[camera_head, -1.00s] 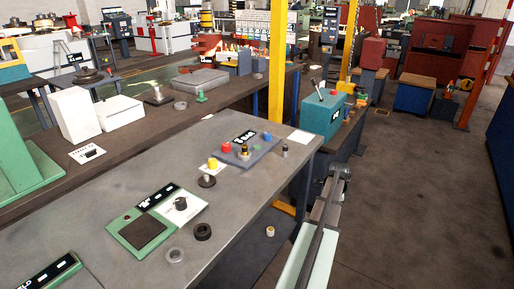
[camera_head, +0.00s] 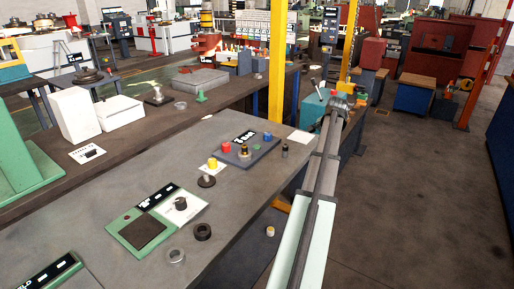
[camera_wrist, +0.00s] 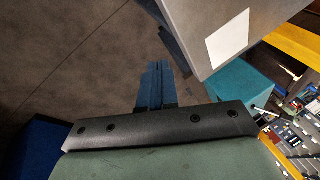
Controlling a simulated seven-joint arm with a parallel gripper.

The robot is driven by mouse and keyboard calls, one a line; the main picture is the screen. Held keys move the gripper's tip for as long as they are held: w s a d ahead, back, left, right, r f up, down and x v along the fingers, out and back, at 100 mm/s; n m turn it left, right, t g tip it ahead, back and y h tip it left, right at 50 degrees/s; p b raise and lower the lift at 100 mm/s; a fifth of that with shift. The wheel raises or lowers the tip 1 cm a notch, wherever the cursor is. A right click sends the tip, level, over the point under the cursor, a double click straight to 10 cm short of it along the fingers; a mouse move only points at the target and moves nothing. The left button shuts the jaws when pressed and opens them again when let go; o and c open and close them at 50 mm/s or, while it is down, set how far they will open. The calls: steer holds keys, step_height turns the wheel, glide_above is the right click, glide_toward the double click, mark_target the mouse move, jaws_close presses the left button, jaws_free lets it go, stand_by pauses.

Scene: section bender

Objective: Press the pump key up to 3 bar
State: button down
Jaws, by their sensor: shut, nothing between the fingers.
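A small dark control panel (camera_head: 262,153) lies on the grey table, with a black display (camera_head: 244,137) whose reading is too small to make out. It carries a red knob (camera_head: 226,147), a blue knob (camera_head: 267,136), a yellow-and-black knob (camera_head: 244,151) and a flat green key (camera_head: 256,146). I cannot tell which one is the pump key. My gripper (camera_head: 341,98) is at the far end of my arm, right of and beyond the panel, apart from it. In the wrist view my gripper (camera_wrist: 155,80) is shut and empty beyond the black bar.
A white sheet (camera_head: 300,137) lies at the table's right corner; it also shows in the wrist view (camera_wrist: 229,40). A teal box (camera_head: 311,108) stands behind, partly hidden by my arm. Open floor is at right.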

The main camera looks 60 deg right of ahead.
steer(key=w+a+r+n+t+y, duration=0.1)
steer(key=w+n+t, duration=0.15)
steer(key=w, duration=0.45)
steer(key=w+a+r+n+t+y, duration=0.1)
steer(key=w+a+n, duration=0.1)
steer(key=w+n, duration=0.35)
step_height(320, 180, up, 3)
steer(key=n+t+y, duration=0.3)
steer(key=n, duration=0.3)
glide_above(259, 147)
steer(key=shift+w+d+f, duration=0.1)
steer(key=shift+f, duration=0.1)
steer(key=shift+f, duration=0.15)
steer(key=shift+f, duration=4.3)
steer(key=shift+f, duration=0.15)
steer(key=shift+f, duration=0.25)
